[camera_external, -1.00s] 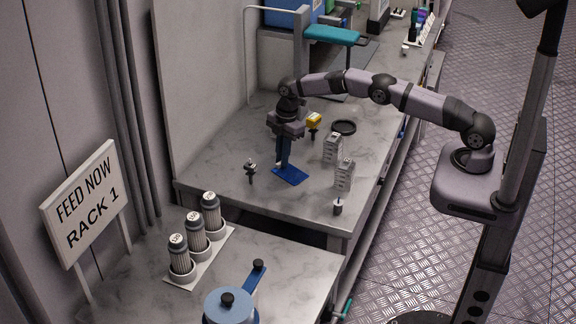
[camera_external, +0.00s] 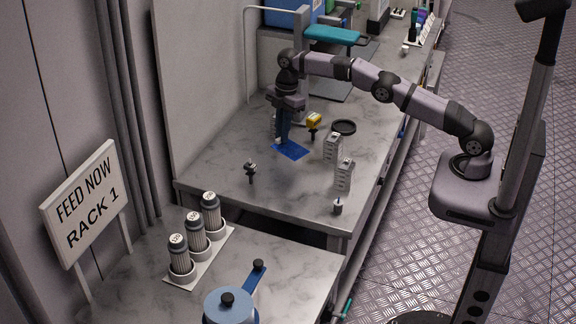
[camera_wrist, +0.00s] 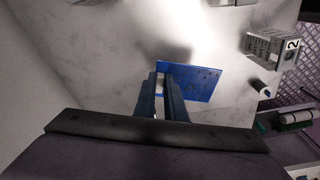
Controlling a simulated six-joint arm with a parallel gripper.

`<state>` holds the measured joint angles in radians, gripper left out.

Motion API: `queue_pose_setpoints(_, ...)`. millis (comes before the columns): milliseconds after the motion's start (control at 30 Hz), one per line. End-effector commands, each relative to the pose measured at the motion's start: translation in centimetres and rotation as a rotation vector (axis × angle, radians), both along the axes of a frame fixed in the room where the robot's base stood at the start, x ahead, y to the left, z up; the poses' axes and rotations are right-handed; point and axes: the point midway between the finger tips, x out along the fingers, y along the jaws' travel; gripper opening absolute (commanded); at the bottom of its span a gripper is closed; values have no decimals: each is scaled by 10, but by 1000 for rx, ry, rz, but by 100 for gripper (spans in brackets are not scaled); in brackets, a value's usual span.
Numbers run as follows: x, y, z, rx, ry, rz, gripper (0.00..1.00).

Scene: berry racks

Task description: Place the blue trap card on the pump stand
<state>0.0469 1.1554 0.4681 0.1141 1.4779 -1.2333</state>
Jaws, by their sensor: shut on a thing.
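The blue trap card (camera_external: 292,150) is a flat dark-blue sheet with small dark specks. My gripper (camera_external: 280,139) points down and is shut on one edge of it. In the wrist view the card (camera_wrist: 203,80) sticks out to the right from between the fingertips of my gripper (camera_wrist: 162,78). It is roughly level over the marble bench; I cannot tell how high. I cannot tell for certain which object is the pump stand. A blue round body with a black knob (camera_external: 229,306) is on the near table, beside a blue strip (camera_external: 254,281) with another knob.
Two grey numbered blocks (camera_external: 343,176) and a black ring (camera_external: 343,127) are on the bench to the right. A yellow-topped item (camera_external: 313,121) stands close to the card. A small dark clamp (camera_external: 251,169) is at the front left. Three canisters (camera_external: 196,232) stand on a white tray.

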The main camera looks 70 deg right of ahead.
Motion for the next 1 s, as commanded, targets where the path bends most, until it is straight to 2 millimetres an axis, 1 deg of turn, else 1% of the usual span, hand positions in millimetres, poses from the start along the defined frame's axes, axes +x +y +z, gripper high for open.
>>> queue_pose_setpoints(233, -3, 0, 4, -2, 3, -46, 0)
queue_pose_setpoints(467, -14, 0, 15, -10, 7, -197, 0)
queue_pose_setpoints(767, -50, 1, 28, -19, 12, -475, 0)
queue_pose_setpoints(1000, -91, 1, 33, -21, 10, -694, 0)
